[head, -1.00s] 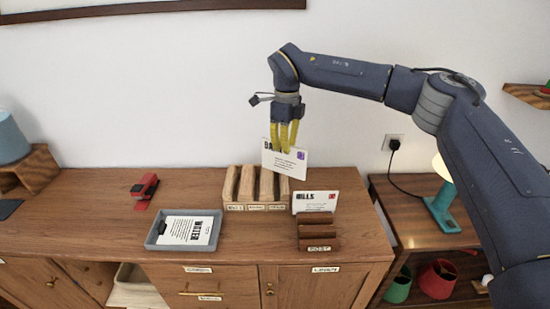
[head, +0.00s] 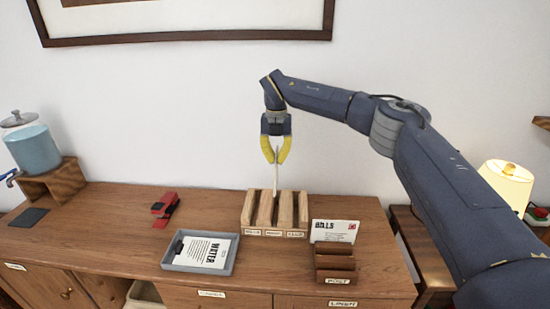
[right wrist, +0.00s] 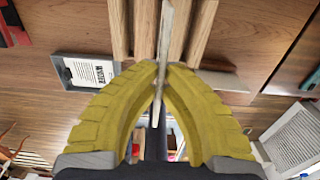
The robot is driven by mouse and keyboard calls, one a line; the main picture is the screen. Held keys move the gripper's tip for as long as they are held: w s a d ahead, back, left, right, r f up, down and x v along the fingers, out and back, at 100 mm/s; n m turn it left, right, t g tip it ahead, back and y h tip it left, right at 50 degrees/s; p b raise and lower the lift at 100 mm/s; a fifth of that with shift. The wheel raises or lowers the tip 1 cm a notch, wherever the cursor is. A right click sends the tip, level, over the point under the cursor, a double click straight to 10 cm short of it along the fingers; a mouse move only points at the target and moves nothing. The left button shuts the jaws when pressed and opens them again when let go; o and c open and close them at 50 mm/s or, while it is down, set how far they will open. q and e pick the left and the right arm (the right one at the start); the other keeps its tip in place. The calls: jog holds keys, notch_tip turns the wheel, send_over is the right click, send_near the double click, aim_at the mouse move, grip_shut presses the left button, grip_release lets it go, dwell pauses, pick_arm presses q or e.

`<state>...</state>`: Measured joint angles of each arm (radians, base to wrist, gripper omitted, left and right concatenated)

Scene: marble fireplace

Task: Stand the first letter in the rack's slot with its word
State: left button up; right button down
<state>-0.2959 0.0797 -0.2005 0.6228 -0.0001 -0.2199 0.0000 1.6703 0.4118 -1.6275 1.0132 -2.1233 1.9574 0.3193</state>
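My right gripper (head: 276,160) is shut on a thin white letter (head: 276,178), seen nearly edge-on and hanging upright; it also shows in the right wrist view (right wrist: 166,40), between the yellow fingers. The letter's word is hidden now. The wooden rack (head: 248,222) stands on the cabinet directly below, with slots between wooden bars and small word labels on its front, too small to read surely. The letter's lower edge is at about the height of the bar tops, near the middle; I cannot tell whether it is inside a slot. My left gripper is not in view.
A BILLS letter (head: 348,228) stands in the brown POST holder (head: 335,262), right of the rack. A red stapler (head: 164,208) and a blue dispenser (head: 33,148) are further left.

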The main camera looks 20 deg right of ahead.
jog(key=shift+f, duration=4.15)
notch_tip(320, 180, down, 8)
jog(key=shift+r, duration=0.15)
dwell(1.6)
jog(key=c, duration=1.5)
grip_release()
jog(key=shift+r, duration=0.1)
jog(key=shift+r, duration=4.4)
